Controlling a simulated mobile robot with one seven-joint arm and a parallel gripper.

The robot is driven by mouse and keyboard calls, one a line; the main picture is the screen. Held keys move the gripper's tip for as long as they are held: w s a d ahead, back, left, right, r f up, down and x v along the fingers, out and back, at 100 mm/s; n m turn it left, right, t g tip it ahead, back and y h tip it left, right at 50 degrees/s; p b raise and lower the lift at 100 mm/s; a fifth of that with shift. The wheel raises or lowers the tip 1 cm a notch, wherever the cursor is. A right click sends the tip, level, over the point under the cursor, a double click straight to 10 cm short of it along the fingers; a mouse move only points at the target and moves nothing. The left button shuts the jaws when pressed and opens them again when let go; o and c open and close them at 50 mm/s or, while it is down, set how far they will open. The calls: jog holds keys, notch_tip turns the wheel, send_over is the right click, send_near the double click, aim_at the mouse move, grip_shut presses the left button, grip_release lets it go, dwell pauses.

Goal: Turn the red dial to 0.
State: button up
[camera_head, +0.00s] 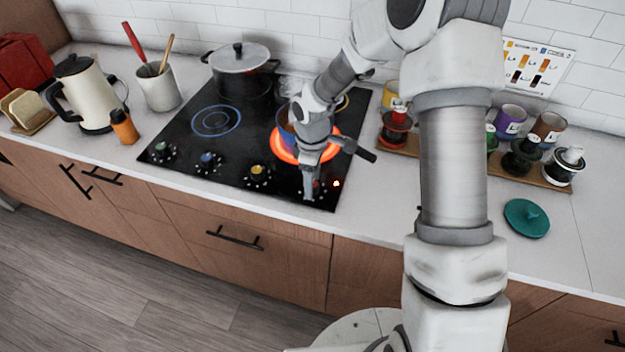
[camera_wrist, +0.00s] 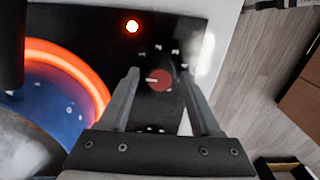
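The red dial (camera_wrist: 159,81) shows in the wrist view between my fingers, with a short white mark pointing to the picture's left. Small white marks ring it on the black panel; they are too blurred to read. My gripper (camera_wrist: 158,74) is open, one finger on each side of the dial; whether either finger touches it I cannot tell. In the head view my gripper (camera_head: 309,190) is low over the front right of the black cooktop (camera_head: 180,135), and it hides the red dial there.
A burner (camera_head: 275,150) glows orange under a blue pot, whose dark handle (camera_head: 359,150) points right. An indicator light (camera_head: 336,183) glows beside my gripper. Green, blue and yellow dials (camera_head: 258,174) line the cooktop's front left. A spice rack (camera_head: 395,146) stands right; a teal lid (camera_head: 527,218) lies on the counter.

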jog(key=shift+o, duration=0.2)
notch_tip(320, 180, up, 17)
jog(key=shift+r, duration=0.2)
dwell(0.4)
dwell(0.3)
jog(key=s+d+r+m+t, duration=0.2)
jog(key=s+d+r+m, duration=0.1)
jog(key=s, duration=0.4)
jog(key=s+d+r+m+t, duration=0.1)
jog(key=s+d+r+m, duration=0.2)
jog(key=s+m, duration=0.3)
jog(key=s+d+r+m+t, duration=0.2)
jog(key=s+d+r+m, duration=0.1)
jog(key=s, duration=0.6)
jog(key=shift+s+d+r+m+t, duration=0.2)
jog(key=shift+s+r+m+t, duration=0.15)
jog(key=shift+r+m, duration=0.75)
jog(key=shift+r, duration=0.2)
